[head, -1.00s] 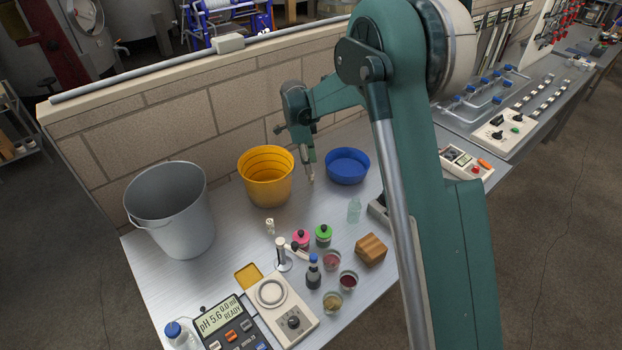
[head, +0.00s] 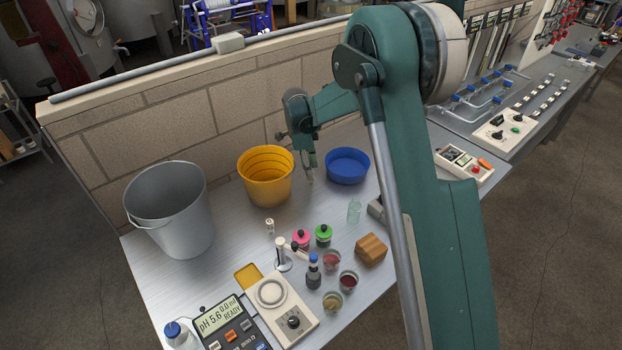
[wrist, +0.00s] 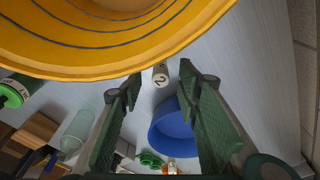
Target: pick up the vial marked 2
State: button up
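The vial marked 2 (wrist: 161,76) is a small pale cylinder with a dark "2" in the wrist view. It is close by the yellow bucket's rim, which borders its far end in the picture. My gripper (wrist: 161,84) is open, its two green fingers spread on either side of the vial's line, with a gap on both sides. In the head view my gripper (head: 309,168) hangs between the yellow bucket and the blue basin; I cannot clearly separate the vial from the fingertips there.
The yellow bucket (head: 265,178) stands left of my gripper, the blue basin (head: 347,166) right. A clear bottle (head: 354,211), a wooden block (head: 371,250), a green-lidded jar (head: 323,236) and another small white vial (head: 270,226) stand nearer. The brick wall (head: 235,115) is behind.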

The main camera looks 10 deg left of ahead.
jog(key=shift+w+d+f, duration=0.1)
jog(key=shift+d+f, duration=0.05)
jog(key=shift+f, duration=1.05)
jog(key=shift+d+f, duration=0.15)
jog(key=shift+f, duration=1.05)
jog(key=c, duration=0.9)
